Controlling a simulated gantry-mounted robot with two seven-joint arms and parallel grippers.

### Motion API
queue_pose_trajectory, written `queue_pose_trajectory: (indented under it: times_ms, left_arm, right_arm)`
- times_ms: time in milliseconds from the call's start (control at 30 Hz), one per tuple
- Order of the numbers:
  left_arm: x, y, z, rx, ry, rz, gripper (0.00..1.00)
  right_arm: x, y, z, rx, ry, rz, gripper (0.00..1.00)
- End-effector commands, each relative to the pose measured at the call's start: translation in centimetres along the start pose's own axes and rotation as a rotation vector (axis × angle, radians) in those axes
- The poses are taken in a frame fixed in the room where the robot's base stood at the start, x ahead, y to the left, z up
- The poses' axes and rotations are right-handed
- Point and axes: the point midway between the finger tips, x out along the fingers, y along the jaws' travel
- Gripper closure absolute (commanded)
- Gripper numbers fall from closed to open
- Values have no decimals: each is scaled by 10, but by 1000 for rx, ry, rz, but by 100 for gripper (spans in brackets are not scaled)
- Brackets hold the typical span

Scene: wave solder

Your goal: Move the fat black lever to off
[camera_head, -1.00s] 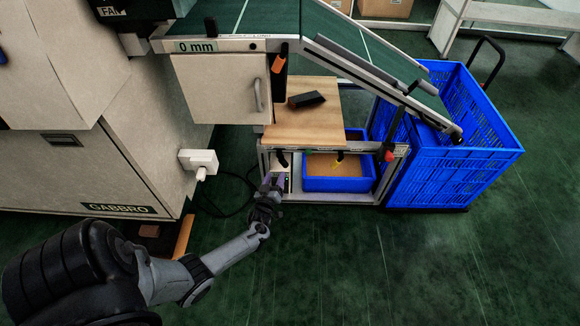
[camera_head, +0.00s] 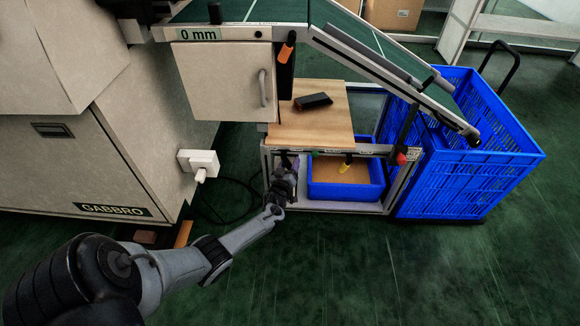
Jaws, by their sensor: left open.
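A row of small controls sits on the front rail under the wooden shelf (camera_head: 290,132). At the left end of that rail is a small dark lever, largely hidden now behind my left gripper (camera_head: 287,166). I cannot read its label or its setting. My left gripper is open, right at that lever, and its fingers overlap it in the view. I cannot tell whether they touch it. A yellow-ended lever (camera_head: 345,164) hangs farther right on the same rail, and a red knob (camera_head: 402,158) sits at the right end. My right gripper is not in view.
A black block (camera_head: 313,102) lies on the wooden shelf. A blue bin (camera_head: 374,191) stands under the rail, and a large blue crate (camera_head: 478,178) is at the right. An orange-ended black lever (camera_head: 286,52) is above. The white plug box (camera_head: 198,160) is at the left.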

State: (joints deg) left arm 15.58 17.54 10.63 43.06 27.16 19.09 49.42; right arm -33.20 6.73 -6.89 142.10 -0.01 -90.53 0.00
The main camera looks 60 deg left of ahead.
Motion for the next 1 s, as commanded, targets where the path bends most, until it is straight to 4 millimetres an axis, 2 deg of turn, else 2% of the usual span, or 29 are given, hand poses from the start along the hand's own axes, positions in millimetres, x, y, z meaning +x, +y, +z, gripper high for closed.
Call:
queue_pose_trajectory:
  times_ms: [133,467,567,800,1000]
  left_arm:
    - [10,-1,1,1,1,0,45]
    - [12,0,0,1,0,-1,45]
    - [12,0,0,1,0,-1,57]
    - [12,0,0,1,0,-1,94]
    - [12,-1,-1,10,-2,-2,96]
  right_arm:
    - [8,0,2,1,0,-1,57]
    - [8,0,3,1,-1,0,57]
    - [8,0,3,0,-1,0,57]
    - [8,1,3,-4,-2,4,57]
    - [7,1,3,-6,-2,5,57]
